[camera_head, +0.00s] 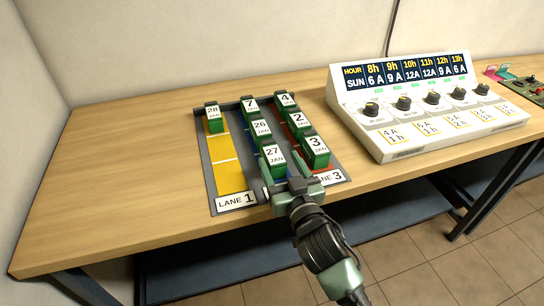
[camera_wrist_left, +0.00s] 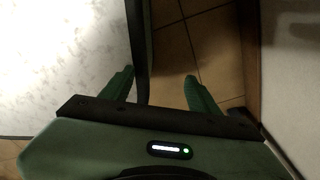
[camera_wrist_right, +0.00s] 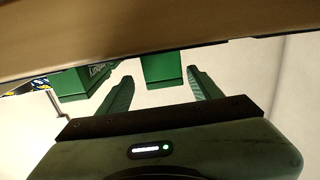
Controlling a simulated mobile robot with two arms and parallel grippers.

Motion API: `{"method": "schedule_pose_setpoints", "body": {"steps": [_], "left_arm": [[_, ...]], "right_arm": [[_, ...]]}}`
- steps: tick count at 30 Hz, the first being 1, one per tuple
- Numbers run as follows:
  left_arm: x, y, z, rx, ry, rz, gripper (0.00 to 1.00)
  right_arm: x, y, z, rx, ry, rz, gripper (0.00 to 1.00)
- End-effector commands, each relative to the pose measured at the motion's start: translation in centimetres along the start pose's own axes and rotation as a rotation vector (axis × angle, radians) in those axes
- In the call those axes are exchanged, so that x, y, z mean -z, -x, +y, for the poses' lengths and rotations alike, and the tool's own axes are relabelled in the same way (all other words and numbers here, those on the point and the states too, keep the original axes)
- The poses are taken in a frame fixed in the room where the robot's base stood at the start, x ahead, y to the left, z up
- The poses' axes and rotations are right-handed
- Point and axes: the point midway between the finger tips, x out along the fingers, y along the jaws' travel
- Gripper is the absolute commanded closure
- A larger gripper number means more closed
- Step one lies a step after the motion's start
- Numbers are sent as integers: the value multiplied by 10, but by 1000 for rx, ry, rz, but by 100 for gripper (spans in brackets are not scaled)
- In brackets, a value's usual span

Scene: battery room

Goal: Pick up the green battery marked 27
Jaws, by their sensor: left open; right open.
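The green battery marked 27 (camera_head: 272,155) stands in the front of the middle lane of the grey rack, its white label reading 27 JAN. My right gripper (camera_head: 284,181) is open just in front of it, low over the rack's front edge. In the right wrist view a green battery block (camera_wrist_right: 162,70) shows between and just beyond the open fingers (camera_wrist_right: 160,78); its label is not visible there. Whether the fingers touch it I cannot tell. My left gripper (camera_wrist_left: 160,75) is open and empty; it is outside the head view.
Batteries 26 (camera_head: 260,128) and 7 (camera_head: 249,105) stand behind 27. Battery 3 (camera_head: 315,150) is close on its right, with 2 (camera_head: 298,119) and 4 (camera_head: 285,100) behind. Battery 28 (camera_head: 213,115) stands at the back of yellow lane 1. A white console (camera_head: 420,105) stands right.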

Motion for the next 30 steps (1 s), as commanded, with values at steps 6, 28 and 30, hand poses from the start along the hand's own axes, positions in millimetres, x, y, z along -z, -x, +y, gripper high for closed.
{"method": "schedule_pose_setpoints", "body": {"steps": [6, 28, 30], "left_arm": [[0, 4, 3, -3, 1, -1, 39], [13, 4, 1, -1, 0, 17, 39], [12, 4, 1, -2, 0, 16, 39]], "right_arm": [[2, -33, -6, 0, 2, 0, 35], [1, -44, -6, 1, 1, -1, 100], [4, -45, -6, 2, 1, 5, 100]]}}
